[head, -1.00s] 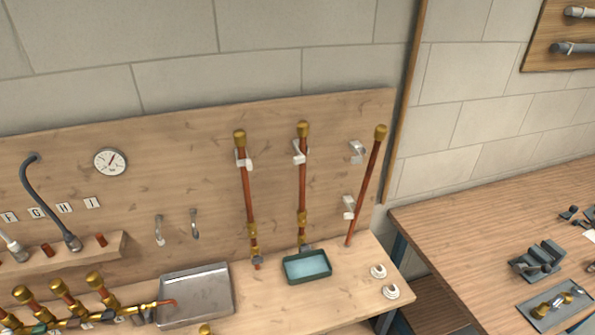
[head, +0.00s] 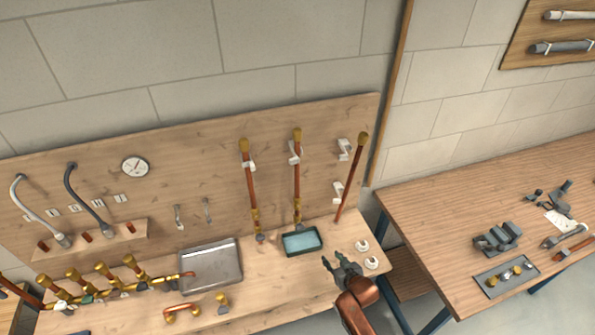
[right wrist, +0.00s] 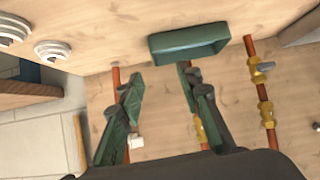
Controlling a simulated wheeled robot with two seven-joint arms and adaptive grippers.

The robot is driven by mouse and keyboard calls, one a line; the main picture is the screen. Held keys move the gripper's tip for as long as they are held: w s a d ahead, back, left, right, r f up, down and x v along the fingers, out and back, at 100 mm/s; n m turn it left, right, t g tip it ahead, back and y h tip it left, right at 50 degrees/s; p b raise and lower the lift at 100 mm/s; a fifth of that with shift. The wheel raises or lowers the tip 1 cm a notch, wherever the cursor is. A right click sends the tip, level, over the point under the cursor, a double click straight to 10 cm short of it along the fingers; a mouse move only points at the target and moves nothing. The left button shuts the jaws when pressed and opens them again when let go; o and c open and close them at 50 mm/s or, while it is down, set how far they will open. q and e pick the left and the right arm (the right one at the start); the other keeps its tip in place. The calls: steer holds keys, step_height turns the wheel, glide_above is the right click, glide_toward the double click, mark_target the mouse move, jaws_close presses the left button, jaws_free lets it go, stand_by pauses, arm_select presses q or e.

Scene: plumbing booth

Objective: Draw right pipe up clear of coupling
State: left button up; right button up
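Three copper pipes with brass caps stand along the wooden back panel: a left pipe (head: 251,187), a middle pipe (head: 296,182) and a far-right pipe (head: 348,182). The left and middle ones are upright in white clips, with brass couplings (head: 297,204) low down. The far-right one leans, its foot on the bench beside two white clips; I see no coupling on it. My right gripper (head: 334,262) is open and empty above the bench front, apart from the pipes. In the right wrist view its spread green fingers (right wrist: 163,90) partly hide two pipes. My left gripper is out of view.
A green tray (head: 288,252) sits at the middle pipe's foot, with white rings (head: 371,263) to the right. A metal tray (head: 238,280) and a brass manifold (head: 130,286) lie left. A second table (head: 430,220) with tools stands right.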

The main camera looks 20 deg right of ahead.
steer(key=w+a+r+t+y+p, duration=0.1)
steer(key=w+a+r+t+p, duration=0.15)
steer(key=w+r, duration=0.8)
steer(key=n+t+y+p, duration=0.1)
steer(key=t+y, duration=0.1)
steer(key=t, duration=0.2)
glide_toward(299, 175)
steer(key=d+x, duration=0.1)
steer(key=x, duration=0.5)
steer(key=a+p+x, duration=0.1)
steer(key=x, duration=0.3)
steer(key=shift+s, duration=0.1)
steer(key=shift+w+a+p, duration=0.15)
steer(key=shift+w+p, duration=0.15)
steer(key=shift+w, duration=0.25)
steer(key=shift+c, duration=0.3)
jaws_close()
